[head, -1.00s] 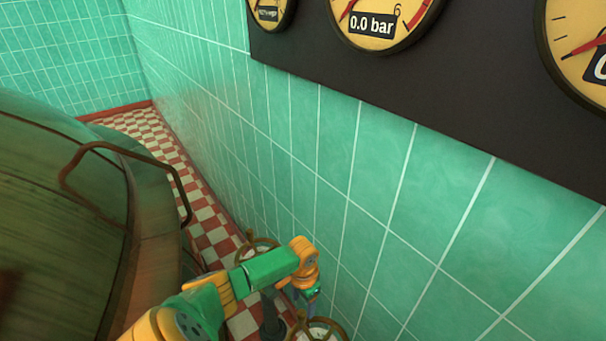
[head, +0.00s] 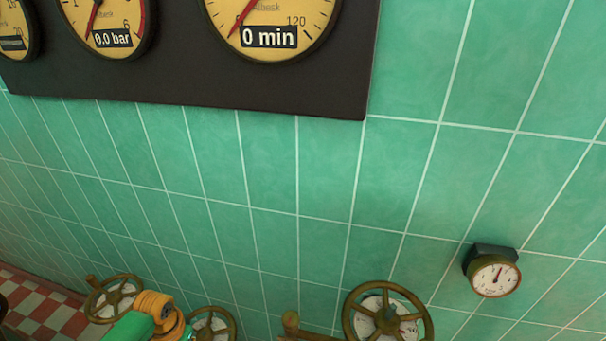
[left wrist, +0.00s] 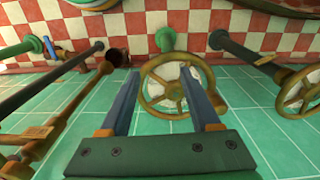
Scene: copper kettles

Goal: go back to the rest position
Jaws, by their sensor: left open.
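My left arm (head: 150,318) comes in at the lower left of the head view, green and yellow; its gripper is out of that picture. In the left wrist view my left gripper (left wrist: 160,72) is open, its two blue-grey fingers apart with nothing held. A brass handwheel (left wrist: 175,88) lies between and beyond the fingers; I cannot tell whether they touch it. My right gripper is in neither view.
Other handwheels stand along the green tiled wall, one at the left (head: 115,298) and a larger one (head: 386,315). A small gauge (head: 493,274) is on the wall at right. A dark gauge panel (head: 200,90) hangs above. Pipes (left wrist: 60,80) run beside the gripper.

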